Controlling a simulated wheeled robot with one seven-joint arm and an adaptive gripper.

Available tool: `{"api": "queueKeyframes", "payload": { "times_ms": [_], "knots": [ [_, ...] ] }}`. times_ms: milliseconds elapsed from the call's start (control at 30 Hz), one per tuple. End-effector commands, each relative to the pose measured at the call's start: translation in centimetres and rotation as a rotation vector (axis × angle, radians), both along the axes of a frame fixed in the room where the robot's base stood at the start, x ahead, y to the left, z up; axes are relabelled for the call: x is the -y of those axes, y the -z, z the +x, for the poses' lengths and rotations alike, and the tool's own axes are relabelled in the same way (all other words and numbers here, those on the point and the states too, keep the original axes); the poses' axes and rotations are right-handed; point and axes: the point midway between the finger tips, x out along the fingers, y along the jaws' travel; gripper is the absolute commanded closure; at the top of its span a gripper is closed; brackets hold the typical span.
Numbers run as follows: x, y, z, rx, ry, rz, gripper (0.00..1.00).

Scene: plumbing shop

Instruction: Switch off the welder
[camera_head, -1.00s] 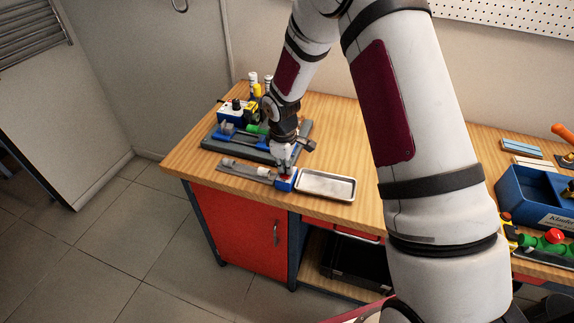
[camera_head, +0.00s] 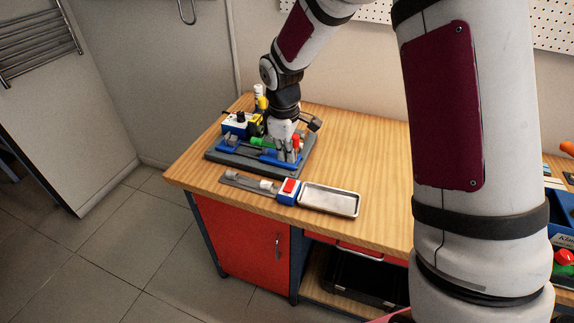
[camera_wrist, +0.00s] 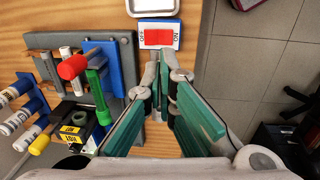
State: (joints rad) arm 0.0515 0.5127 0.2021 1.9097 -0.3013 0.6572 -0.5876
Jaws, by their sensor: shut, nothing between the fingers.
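A blue-and-white box with a red rocker switch (camera_head: 290,189) sits at the end of a grey bar with a white cylinder (camera_head: 250,182), near the table's front edge. The wrist view shows the red rocker (camera_wrist: 158,38) between the labels OFF and ON; I cannot tell which side is pressed. My gripper (camera_head: 286,156) is shut and empty. It stands behind the box, apart from it, near the front right of a grey fixture (camera_head: 230,158). In the wrist view the gripper (camera_wrist: 161,62) has its tips just below the box.
The fixture carries blue clamps, a green part (camera_wrist: 97,92) and an upright red-topped piece (camera_head: 296,142) close beside my gripper. A blue-and-white unit (camera_head: 236,122) and several bottles stand behind. A metal tray (camera_head: 330,199) lies right of the switch box. The table beyond it is clear.

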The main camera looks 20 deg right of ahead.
Motion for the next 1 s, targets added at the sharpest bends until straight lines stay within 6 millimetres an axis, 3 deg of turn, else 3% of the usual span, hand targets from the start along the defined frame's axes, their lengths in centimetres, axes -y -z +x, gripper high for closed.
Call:
{"api": "queueKeyframes", "payload": {
  "times_ms": [233,1000],
  "knots": [
    [0.0,-1.8,-0.1,0.0,0.0,0.0,1.0],
    [0.5,-2.1,1.1,0.001,0.001,-0.003,1.0]
  ]
}}
